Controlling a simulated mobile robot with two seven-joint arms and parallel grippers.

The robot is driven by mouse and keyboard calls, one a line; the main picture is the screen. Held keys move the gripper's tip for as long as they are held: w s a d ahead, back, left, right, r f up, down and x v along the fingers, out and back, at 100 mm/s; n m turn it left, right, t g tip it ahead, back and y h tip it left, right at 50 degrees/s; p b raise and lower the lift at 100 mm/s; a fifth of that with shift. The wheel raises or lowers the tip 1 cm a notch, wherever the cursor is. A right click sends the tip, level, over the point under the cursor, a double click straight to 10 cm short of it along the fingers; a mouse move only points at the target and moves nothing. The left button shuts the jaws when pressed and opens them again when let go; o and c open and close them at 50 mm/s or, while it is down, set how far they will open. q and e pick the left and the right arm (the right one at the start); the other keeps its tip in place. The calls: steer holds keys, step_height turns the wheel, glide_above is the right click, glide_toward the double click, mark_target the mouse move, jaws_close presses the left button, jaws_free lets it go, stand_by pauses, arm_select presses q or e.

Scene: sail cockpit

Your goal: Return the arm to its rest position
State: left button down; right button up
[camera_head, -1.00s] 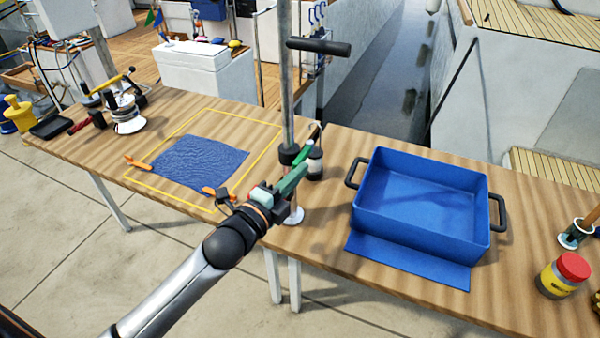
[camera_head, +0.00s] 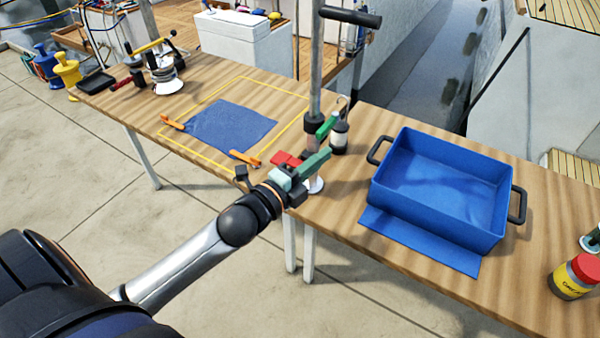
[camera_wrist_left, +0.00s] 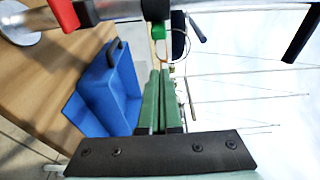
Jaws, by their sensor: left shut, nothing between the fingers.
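My left arm reaches in from the lower left in the head view. Its gripper (camera_head: 322,158) has green fingers and is shut, with nothing between them. It is held in front of the lower part of the metal pole, near the table's front edge; I cannot tell whether it touches the pole. In the left wrist view the two green fingers (camera_wrist_left: 158,98) lie side by side, pointing toward the pole (camera_wrist_left: 220,8). The pole's round foot (camera_head: 316,186) is partly hidden by the gripper.
A red part (camera_head: 287,159) shows beside the fingers. A blue bin (camera_head: 440,205) stands right, a blue cloth (camera_head: 230,126) lies left inside a yellow outline. Floor before the table is clear.

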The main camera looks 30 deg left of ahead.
arm_select(q)
steer(key=shift+a+b+v, duration=0.2)
steer(key=shift+a+v, duration=0.05)
steer(key=shift+v, duration=1.15)
steer(key=shift+a+b+v, duration=0.15)
steer(key=shift+a+v, duration=0.05)
steer(key=shift+v, duration=1.2)
steer(key=s+d+f+n+g, duration=0.2)
steer(key=s+f+n, duration=0.3)
steer(key=f, duration=0.4)
steer(key=s+d+f+n+g+y, duration=0.1)
steer(key=s+f+n, duration=0.4)
steer(key=f, duration=0.5)
steer(key=s+d+f+n+g, duration=0.4)
steer(key=s+f+n+g, duration=0.1)
steer(key=f+n, duration=0.3)
steer(key=shift+f+g, duration=0.3)
steer(key=shift+f, duration=0.4)
